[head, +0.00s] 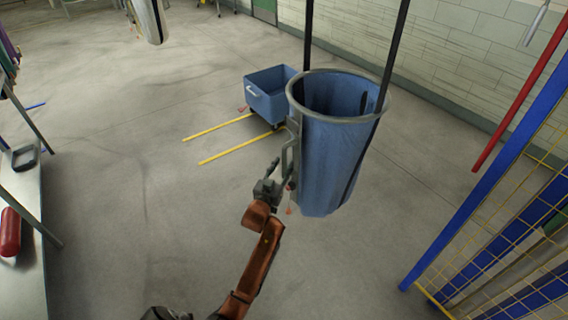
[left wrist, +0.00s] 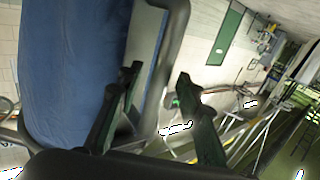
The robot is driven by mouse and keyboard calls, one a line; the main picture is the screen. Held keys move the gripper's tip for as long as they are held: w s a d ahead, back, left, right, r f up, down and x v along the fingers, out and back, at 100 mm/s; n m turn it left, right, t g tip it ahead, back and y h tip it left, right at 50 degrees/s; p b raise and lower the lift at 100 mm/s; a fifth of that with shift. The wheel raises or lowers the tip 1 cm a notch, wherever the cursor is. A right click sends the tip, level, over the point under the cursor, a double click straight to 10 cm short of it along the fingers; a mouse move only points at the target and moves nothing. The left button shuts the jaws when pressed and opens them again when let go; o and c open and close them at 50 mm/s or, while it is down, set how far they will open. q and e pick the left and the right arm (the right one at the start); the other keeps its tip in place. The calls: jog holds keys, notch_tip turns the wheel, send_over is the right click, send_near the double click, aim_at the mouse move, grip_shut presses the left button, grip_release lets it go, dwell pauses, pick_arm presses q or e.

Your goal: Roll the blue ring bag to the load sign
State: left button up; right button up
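The blue ring bag (head: 330,150) hangs upright from two dark straps, with a grey ring around its open mouth. A grey handle loop (head: 287,158) sticks out on its left side. My left gripper (head: 274,172) is at this handle, low on the bag's left. In the left wrist view the bag (left wrist: 65,70) fills the left side. The handle bar (left wrist: 166,70) passes between the two dark, parted fingers of my left gripper (left wrist: 158,82); I see no clear grip on it. My right gripper is out of view. I cannot make out a load sign.
A blue cart (head: 268,100) stands behind the bag, with yellow floor strips (head: 225,128) on its left. A blue and yellow mesh fence (head: 510,215) is at the right. A bench (head: 25,190) with a red cylinder is at the left. The floor at centre left is free.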

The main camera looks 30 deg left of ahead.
pick_arm(q)
jog(key=shift+w+a, duration=0.15)
jog(key=shift+w, duration=0.6)
jog(key=shift+c, duration=0.5)
grip_shut()
